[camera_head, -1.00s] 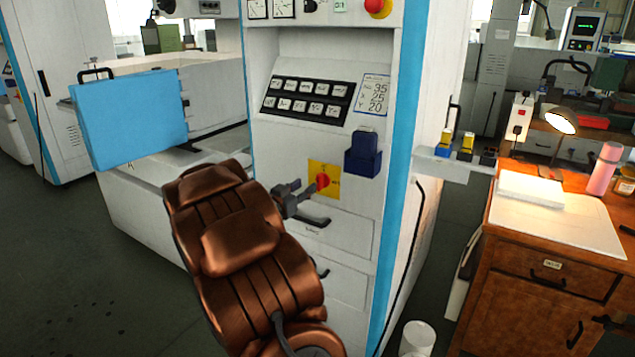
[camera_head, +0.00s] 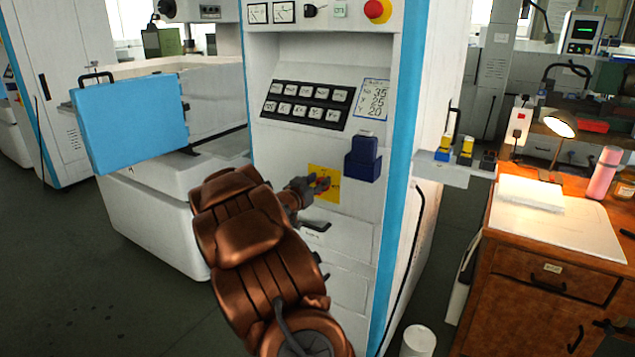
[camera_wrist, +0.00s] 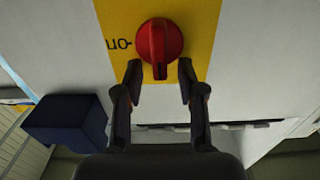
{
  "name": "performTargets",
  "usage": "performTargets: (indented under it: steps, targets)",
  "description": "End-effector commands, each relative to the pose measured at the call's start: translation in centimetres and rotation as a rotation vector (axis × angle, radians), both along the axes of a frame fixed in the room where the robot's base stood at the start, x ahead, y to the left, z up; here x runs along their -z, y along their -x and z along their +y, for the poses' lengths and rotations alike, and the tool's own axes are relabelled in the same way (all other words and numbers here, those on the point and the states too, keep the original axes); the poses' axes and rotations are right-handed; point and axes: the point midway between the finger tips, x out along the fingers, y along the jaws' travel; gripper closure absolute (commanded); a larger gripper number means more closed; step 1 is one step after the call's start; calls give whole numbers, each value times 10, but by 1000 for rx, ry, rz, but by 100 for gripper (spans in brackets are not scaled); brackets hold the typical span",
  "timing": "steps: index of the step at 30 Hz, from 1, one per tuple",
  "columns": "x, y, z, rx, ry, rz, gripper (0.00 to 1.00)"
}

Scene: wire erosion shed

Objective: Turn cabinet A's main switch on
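Cabinet A's main switch is a round red knob (camera_wrist: 160,42) on a yellow plate (camera_wrist: 215,18). In the wrist view its raised grip points to the bottom of the picture, and an upside-down "ON" mark sits to its left. In the head view the yellow plate (camera_head: 332,194) is low on the white cabinet front, and my gripper (camera_head: 317,183) partly covers the knob. In the wrist view my gripper (camera_wrist: 160,72) is open, one fingertip on each side of the grip's lower end. No contact can be made out.
A dark blue box (camera_head: 362,160) sticks out right of the switch; it also shows in the wrist view (camera_wrist: 65,122). A drawer front (camera_head: 345,240) lies below. A black button panel (camera_head: 308,103) and red emergency knob (camera_head: 377,10) are above. A wooden desk (camera_head: 540,270) stands right.

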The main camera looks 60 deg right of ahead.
Motion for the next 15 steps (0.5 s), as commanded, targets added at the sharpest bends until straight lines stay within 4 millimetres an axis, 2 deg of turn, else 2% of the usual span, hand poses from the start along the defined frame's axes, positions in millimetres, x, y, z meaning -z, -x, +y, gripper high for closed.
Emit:
performTargets:
  steps: [5,15]
  targets:
    - [0,0,0,0,0,0,61]
    - [0,0,0,-1,0,0,95]
